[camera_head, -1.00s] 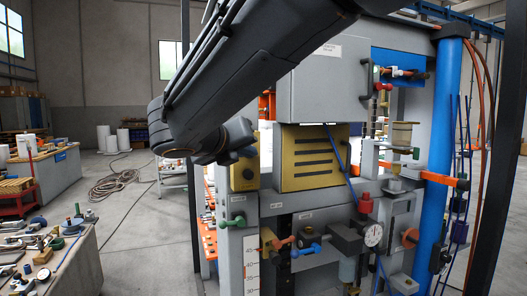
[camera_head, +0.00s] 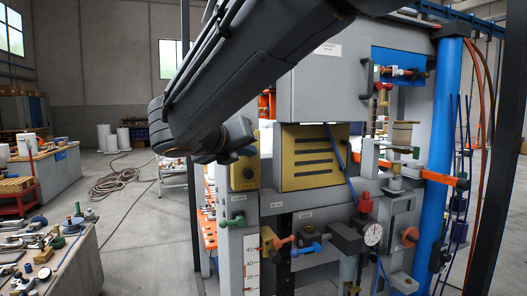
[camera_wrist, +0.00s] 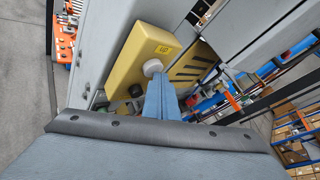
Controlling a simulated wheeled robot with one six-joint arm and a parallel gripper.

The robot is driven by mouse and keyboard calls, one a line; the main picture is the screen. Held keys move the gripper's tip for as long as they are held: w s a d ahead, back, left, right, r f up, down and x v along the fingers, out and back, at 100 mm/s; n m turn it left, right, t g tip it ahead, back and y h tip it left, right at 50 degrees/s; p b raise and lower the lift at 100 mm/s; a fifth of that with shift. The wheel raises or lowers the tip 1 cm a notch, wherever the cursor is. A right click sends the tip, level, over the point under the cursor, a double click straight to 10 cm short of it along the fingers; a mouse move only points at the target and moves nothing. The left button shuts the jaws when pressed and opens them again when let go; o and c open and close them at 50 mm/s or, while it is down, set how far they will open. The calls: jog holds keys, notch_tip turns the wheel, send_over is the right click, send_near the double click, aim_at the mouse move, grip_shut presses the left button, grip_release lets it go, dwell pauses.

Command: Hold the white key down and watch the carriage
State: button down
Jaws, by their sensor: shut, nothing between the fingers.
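The white key (camera_wrist: 152,67) is a small round button on the end of a yellow box (camera_wrist: 142,50) with a dark-lettered label. My gripper (camera_wrist: 157,80) is shut and empty, its narrow blue-grey tip right at the key's lower edge. They look in contact, but I cannot tell how far the key is pressed. In the head view the yellow box (camera_head: 243,173) stands left of a slotted yellow panel; my wrist is just above and left of it, and the key and fingertips do not show clearly. I cannot make out for certain which part is the carriage.
The grey machine carries a slotted yellow panel (camera_head: 312,158), a pressure gauge (camera_head: 373,235), a white scale strip (camera_head: 251,262) and a blue column (camera_head: 445,130). Green, red and blue valve handles crowd its front. A cluttered bench (camera_head: 75,255) stands left, with open floor between.

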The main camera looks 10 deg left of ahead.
jog(key=shift+s, duration=0.15)
dwell(0.8)
jog(key=shift+s+d, duration=0.45)
jog(key=shift+s, duration=0.2)
jog(key=shift+s+d+p, duration=0.3)
jog(key=shift+s+d, duration=0.15)
jog(key=shift+s, duration=0.25)
jog(key=shift+s+d+p, duration=0.25)
jog(key=shift+s+d, duration=0.2)
jog(key=shift+s, duration=0.3)
jog(key=shift+s+d+p, duration=0.3)
jog(key=shift+s+d, duration=0.15)
jog(key=shift+s, duration=0.25)
